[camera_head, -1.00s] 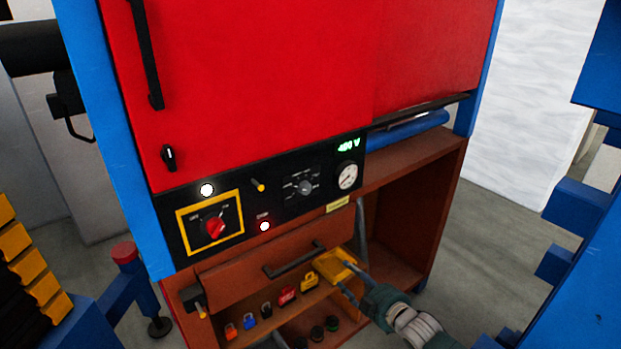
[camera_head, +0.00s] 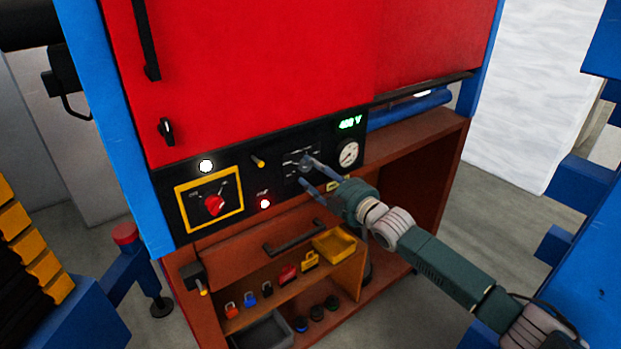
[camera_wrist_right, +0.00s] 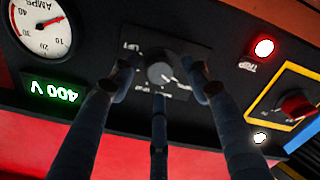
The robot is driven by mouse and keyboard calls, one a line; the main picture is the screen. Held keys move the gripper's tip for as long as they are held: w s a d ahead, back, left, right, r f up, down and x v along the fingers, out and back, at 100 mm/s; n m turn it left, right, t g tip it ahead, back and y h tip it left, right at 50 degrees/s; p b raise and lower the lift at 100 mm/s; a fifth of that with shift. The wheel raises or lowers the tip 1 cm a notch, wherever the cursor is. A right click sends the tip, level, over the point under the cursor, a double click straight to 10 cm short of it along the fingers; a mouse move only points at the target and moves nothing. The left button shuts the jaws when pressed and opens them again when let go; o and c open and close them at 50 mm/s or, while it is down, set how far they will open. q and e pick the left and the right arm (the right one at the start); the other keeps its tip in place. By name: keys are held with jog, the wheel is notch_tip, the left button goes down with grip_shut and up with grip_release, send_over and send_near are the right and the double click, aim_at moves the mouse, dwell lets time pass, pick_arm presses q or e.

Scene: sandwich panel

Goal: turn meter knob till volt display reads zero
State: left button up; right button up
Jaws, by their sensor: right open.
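The meter knob (camera_wrist_right: 160,74) is a small dark grey round knob on a black plate; in the right wrist view it sits between my fingertips. In the head view the knob (camera_head: 305,162) is partly covered by my gripper. The volt display (camera_head: 350,123) glows green and reads 400 V; it appears upside down in the right wrist view (camera_wrist_right: 52,92). My right gripper (camera_head: 307,170) is open, its fingers reaching to the panel around the knob. In the right wrist view the right gripper (camera_wrist_right: 162,85) shows fingers on both sides of the knob; contact cannot be told. My left gripper is not in view.
A round amps gauge (camera_head: 348,153) sits beside the knob. A red rotary switch (camera_head: 213,205) on a yellow-framed plate and a lit red lamp (camera_head: 264,203) are to the left. Below, an open drawer front (camera_head: 250,250) and shelf hold several coloured padlocks.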

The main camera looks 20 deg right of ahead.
jog(key=shift+b+x, duration=0.35)
jog(key=shift+x, duration=0.6)
jog(key=c, duration=1.1)
jog(key=shift+c, duration=0.2)
jog(key=shift+m, duration=0.4)
jog(key=m+b, duration=0.1)
jog(key=m, duration=0.2)
jog(key=shift+f+m, duration=0.15)
jog(key=shift+m, duration=0.15)
jog(key=m, duration=0.4)
jog(key=shift+s+b, duration=0.1)
jog(key=shift+b, duration=0.25)
jog(key=shift+f+m, duration=0.1)
jog(key=shift+m, duration=0.2)
